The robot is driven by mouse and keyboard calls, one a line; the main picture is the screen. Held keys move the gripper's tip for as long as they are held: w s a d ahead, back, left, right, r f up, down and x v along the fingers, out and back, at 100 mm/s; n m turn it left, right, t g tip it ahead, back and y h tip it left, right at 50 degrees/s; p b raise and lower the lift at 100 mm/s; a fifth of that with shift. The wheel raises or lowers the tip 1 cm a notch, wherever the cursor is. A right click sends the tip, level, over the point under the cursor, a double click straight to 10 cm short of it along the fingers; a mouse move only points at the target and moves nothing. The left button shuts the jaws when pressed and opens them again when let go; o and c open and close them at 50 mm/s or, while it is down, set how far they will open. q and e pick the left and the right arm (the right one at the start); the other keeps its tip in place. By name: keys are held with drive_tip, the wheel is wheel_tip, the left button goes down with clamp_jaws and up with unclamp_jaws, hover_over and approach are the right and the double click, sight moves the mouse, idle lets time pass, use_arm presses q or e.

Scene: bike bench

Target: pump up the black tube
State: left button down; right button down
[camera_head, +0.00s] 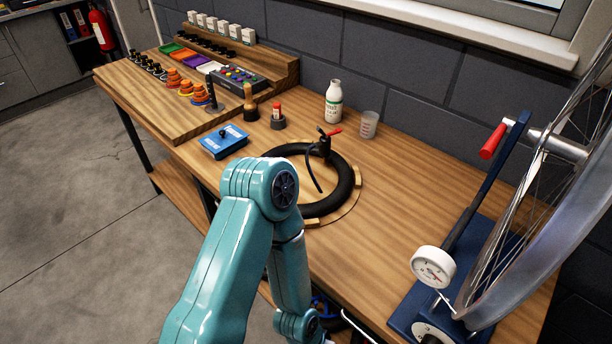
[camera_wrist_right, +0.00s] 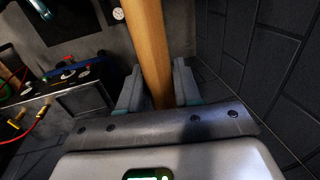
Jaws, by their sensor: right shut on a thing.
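The black tube (camera_head: 345,185) lies as a ring on a round wooden board (camera_head: 350,205) on the bench. A black fitting with a red lever (camera_head: 333,132) stands at its far side, and a thin black hose (camera_head: 313,172) hangs from it across the ring. In the right wrist view my right gripper (camera_wrist_right: 158,80) is shut on a long wooden bar (camera_wrist_right: 145,35), with a grey finger on either side. The bar's ends are hidden. A teal arm of mine covers part of the bench front in the head view. My left gripper is not in view.
A blue box (camera_head: 224,141) lies left of the tube. A white bottle (camera_head: 333,102) and a clear cup (camera_head: 369,124) stand behind it. A wheel stand with a gauge (camera_head: 433,267) fills the right. Bare bench lies between. A grey wall (camera_wrist_right: 262,70) is close on the wrist view's right.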

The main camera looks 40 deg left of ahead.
wheel_tip(320, 180, down, 26)
drive_tip(key=b, duration=1.9)
drive_tip(key=shift+f+b, duration=0.15)
drive_tip(key=shift+b, duration=0.25)
drive_tip(key=shift+d+f, duration=0.1)
drive_tip(key=shift+f+b, duration=0.55)
drive_tip(key=c, duration=0.7)
unclamp_jaws()
